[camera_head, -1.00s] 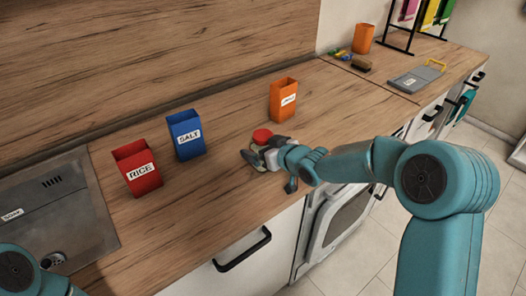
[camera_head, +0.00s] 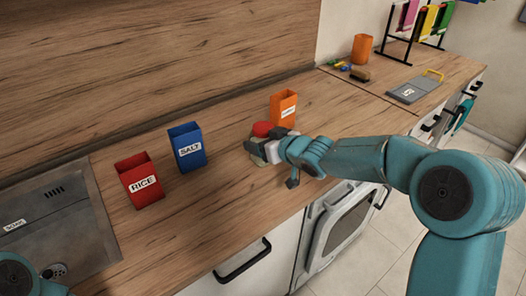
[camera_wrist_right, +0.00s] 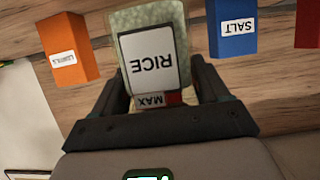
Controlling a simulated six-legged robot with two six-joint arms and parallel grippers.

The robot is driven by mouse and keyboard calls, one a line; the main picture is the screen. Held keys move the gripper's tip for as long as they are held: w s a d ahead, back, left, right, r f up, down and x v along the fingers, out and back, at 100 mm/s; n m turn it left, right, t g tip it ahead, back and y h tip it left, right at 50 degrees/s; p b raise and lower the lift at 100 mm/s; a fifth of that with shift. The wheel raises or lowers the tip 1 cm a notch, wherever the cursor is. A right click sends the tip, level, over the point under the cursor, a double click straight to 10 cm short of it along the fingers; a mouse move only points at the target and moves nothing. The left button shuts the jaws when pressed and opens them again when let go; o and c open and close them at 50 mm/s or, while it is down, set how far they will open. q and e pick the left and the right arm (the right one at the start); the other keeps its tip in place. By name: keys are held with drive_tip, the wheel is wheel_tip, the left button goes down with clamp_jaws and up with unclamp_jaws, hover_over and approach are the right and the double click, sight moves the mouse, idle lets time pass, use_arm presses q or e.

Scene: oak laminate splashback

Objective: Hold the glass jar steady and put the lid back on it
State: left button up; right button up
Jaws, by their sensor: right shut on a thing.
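The glass jar (camera_wrist_right: 147,22) is pale green with a white RICE label and a MAX mark, upside down in the right wrist view. My right gripper (camera_wrist_right: 153,88) is shut on it, a finger on each side. In the head view my right gripper (camera_head: 268,148) holds the jar (camera_head: 258,160) near the front of the counter, before the orange box. A round red lid (camera_head: 262,129) shows at the jar's top; I cannot tell whether it is seated. My left gripper is out of view; only part of my left arm shows at lower left.
A red RICE box (camera_head: 141,182), a blue SALT box (camera_head: 187,148) and an orange box (camera_head: 283,110) stand along the counter. A sink (camera_head: 50,215) is at left. A grey board (camera_head: 415,88) and an orange cup (camera_head: 361,48) are at far right. Bare counter (camera_head: 225,180) lies left of the jar.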

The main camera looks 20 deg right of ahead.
wheel_tip(320, 180, up, 13)
drive_tip(key=p, duration=0.8)
drive_tip(key=shift+r, duration=0.2)
